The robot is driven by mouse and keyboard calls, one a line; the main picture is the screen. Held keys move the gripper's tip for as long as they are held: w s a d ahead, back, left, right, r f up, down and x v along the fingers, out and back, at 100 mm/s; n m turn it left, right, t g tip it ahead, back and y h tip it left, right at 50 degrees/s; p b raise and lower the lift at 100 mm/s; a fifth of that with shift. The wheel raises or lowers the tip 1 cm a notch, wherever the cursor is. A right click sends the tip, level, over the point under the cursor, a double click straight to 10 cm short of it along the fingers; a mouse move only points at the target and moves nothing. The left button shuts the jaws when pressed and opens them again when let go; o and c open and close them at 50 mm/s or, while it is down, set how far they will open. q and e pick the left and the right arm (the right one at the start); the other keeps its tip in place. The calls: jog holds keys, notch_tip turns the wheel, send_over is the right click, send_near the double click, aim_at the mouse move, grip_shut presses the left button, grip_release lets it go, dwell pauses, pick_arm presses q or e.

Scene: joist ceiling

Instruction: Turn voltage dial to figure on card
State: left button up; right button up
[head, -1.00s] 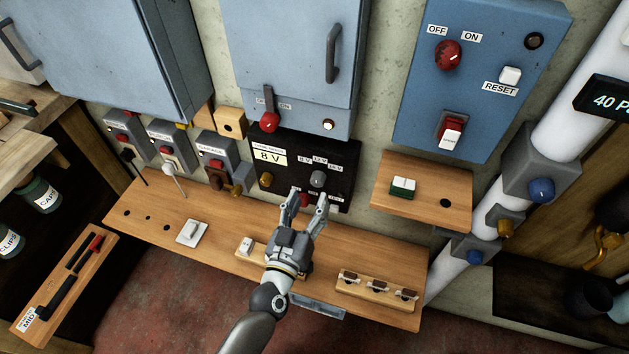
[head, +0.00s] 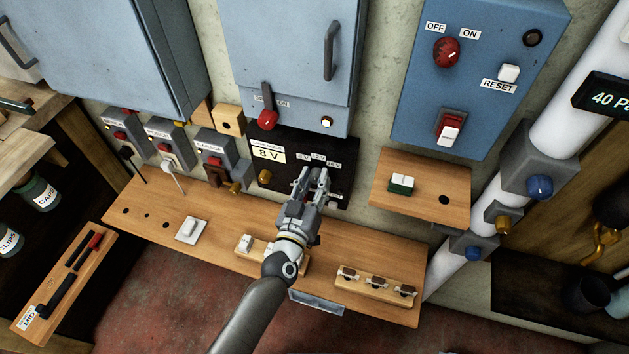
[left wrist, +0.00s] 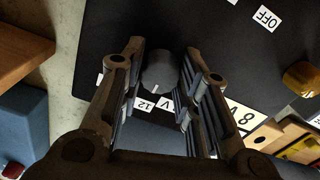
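The black panel (head: 340,190) carries a card (head: 268,153) reading "8 V", also in the left wrist view (left wrist: 240,116). Small voltage labels (head: 319,157) stand above the dial; one reads "12 V". The grey dial (left wrist: 158,70) shows in the left wrist view, its white mark toward the "12" label (left wrist: 146,104). In the head view my gripper hides it. My left gripper (head: 314,173) has its fingers on either side of the dial, apart, with visible gaps. I cannot tell any contact. My right gripper is not in view.
A brass knob (head: 265,177) sits left on the panel. A red-handled lever (head: 267,119) and small lamp (head: 327,121) are above. The wooden shelf (head: 215,213) below holds switches. A smaller shelf (head: 422,208) with a green-and-white switch is at right.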

pick_arm(q)
jog(key=shift+c, duration=1.1)
jog(key=shift+n, duration=0.3)
jog(key=n, duration=0.3)
jog(key=shift+n, duration=2.1)
jog(key=o, duration=1)
